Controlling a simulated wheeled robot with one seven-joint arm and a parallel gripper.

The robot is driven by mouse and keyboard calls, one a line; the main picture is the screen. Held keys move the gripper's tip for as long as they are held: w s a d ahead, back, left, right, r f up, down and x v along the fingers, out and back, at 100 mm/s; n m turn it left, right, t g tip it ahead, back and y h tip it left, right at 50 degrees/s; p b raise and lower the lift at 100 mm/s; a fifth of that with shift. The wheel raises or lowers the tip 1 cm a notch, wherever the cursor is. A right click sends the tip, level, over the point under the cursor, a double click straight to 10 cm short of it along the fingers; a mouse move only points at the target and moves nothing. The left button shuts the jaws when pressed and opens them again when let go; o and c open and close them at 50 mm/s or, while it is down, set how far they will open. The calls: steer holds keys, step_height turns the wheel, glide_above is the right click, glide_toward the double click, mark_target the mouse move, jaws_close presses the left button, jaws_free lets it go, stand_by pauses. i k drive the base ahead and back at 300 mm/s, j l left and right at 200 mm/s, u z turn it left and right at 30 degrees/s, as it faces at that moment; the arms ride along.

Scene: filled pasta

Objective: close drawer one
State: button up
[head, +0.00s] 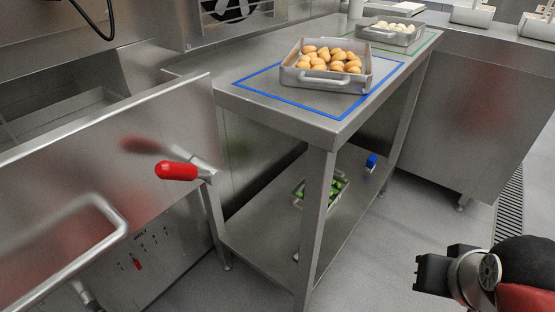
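A large stainless steel front panel (150,120) with a bar handle (100,215) fills the left side. It stands forward of an open space (60,115) behind its top edge, like a pulled-out drawer front. No label shows that it is drawer one. My gripper (430,274) is at the lower right, far from the handle and touching nothing that I can see. It is seen from the side, so I cannot tell whether its fingers are open or shut.
A red-tipped lever (178,171) sticks out at the panel's right end. A steel table (290,112) with a blue-outlined area carries a tray (325,78) of filled pasta; another tray (390,37) stands behind. Grey floor (400,225) is clear right of the table.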

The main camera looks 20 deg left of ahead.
mark_target(81, 179)
steer(key=u, duration=2.6)
